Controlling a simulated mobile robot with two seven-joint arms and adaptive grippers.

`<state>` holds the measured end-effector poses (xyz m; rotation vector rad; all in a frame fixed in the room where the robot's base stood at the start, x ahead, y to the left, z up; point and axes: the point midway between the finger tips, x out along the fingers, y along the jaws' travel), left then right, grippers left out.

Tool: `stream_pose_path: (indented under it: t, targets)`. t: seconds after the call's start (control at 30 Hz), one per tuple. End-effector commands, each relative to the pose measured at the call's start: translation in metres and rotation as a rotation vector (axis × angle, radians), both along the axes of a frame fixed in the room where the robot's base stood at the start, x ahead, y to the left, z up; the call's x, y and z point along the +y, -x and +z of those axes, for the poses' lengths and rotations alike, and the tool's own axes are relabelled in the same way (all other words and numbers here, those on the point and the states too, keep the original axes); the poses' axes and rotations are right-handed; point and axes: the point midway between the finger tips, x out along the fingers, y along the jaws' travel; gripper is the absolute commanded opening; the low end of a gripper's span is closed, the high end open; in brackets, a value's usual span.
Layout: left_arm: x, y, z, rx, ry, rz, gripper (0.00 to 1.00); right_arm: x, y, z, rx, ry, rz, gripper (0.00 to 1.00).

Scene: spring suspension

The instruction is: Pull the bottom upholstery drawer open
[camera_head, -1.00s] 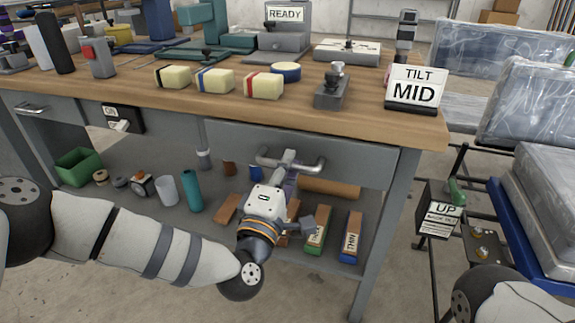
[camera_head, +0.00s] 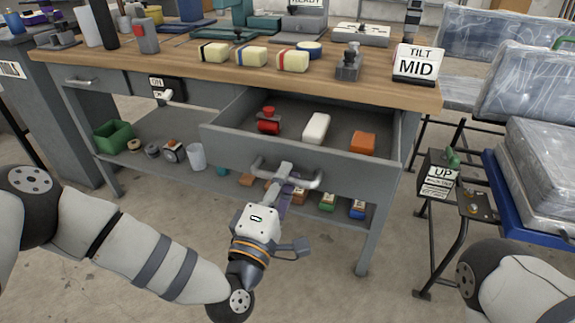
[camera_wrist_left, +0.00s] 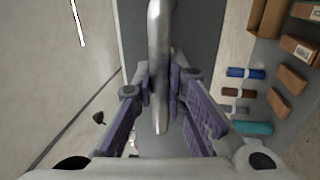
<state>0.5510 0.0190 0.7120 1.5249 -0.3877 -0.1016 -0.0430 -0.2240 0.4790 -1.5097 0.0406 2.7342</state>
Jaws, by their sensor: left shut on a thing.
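The grey drawer (camera_head: 330,172) under the workbench top stands well open. Inside it lie a red item (camera_head: 268,122), a white block (camera_head: 316,128) and an orange block (camera_head: 363,142). Its metal bar handle (camera_head: 305,180) is on the front face. My left gripper (camera_head: 284,176) is shut on the handle near its middle. In the left wrist view the handle (camera_wrist_left: 159,60) runs between the purple finger pads. My right gripper is out of view; only part of my right arm shows at the lower right.
The workbench top (camera_head: 270,77) carries several sponge-like blocks and a "TILT MID" sign (camera_head: 417,64). A lower shelf (camera_head: 225,185) below the drawer holds a green bin (camera_head: 113,136) and small items. An "UP" box (camera_head: 439,174) stands to the right. Floor in front is clear.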

Motion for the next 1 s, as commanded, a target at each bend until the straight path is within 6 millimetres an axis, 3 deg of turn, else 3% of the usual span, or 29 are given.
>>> stream_pose_path:
  t: [0.47, 0.5, 0.6, 0.87, 1.0]
  targets:
    - [0.002, 0.005, 0.0, -0.002, 0.001, 0.0, 0.0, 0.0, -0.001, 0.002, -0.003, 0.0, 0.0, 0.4]
    - [0.002, 0.005, 0.0, -0.002, 0.001, 0.0, 0.16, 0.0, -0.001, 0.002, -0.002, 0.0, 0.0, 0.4]
    - [0.002, 0.005, 0.0, -0.002, 0.001, 0.0, 0.33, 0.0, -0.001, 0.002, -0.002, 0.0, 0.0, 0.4]
    - [0.002, 0.005, 0.0, -0.001, 0.0, 0.0, 0.33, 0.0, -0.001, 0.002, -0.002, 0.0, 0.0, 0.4]
    - [0.007, 0.021, -0.005, 0.003, 0.0, -0.002, 0.33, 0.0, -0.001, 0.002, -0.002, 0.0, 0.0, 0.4]
